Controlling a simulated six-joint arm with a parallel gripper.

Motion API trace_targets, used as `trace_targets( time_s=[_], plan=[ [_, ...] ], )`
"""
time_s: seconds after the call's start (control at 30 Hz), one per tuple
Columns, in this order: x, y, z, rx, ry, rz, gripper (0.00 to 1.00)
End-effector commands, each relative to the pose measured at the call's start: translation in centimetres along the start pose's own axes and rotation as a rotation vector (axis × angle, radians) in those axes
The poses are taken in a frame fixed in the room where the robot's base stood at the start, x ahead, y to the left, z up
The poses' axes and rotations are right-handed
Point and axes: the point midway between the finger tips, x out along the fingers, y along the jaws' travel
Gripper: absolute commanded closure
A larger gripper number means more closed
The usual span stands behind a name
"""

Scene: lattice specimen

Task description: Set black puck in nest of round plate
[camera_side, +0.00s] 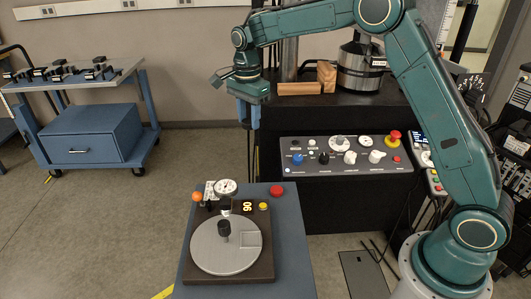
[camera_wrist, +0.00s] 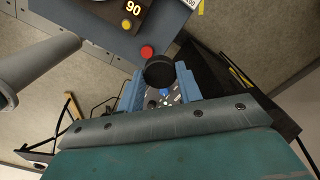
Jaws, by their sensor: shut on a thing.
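My gripper (camera_side: 248,114) hangs with its blue fingers pointing down, above and behind the blue-grey table in the side view. In the wrist view my gripper (camera_wrist: 158,78) is shut on a black puck (camera_wrist: 160,71), which sits between the two fingertips. The puck is hard to make out in the side view. The round plate (camera_side: 212,257) is a light grey disc on a dark base, well below and nearer the side camera than my gripper. A squarish outlined patch (camera_side: 251,240) marks its right side.
Around the plate's back edge are a dial gauge (camera_side: 225,187), a lit display (camera_side: 247,206), a yellow button (camera_side: 263,206), an orange ball (camera_side: 197,196) and a red button (camera_side: 277,190). A control panel (camera_side: 345,157) with knobs stands behind to the right.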

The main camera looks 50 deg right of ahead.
Motion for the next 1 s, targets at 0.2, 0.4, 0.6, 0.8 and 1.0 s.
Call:
trace_targets(
  time_s=[0.2,0.4,0.6,0.8,1.0],
  plan=[
    [-0.1,1.5,2.7,-0.003,0.000,0.000,0.87],
    [-0.3,3.7,5.9,-0.005,0.000,0.000,0.87],
    [-0.3,7.6,10.1,-0.007,0.000,0.000,0.87],
    [-0.2,10.7,12.7,-0.004,0.001,0.001,0.87],
    [-0.1,13.0,14.2,-0.003,0.000,0.000,0.87]
  ],
)
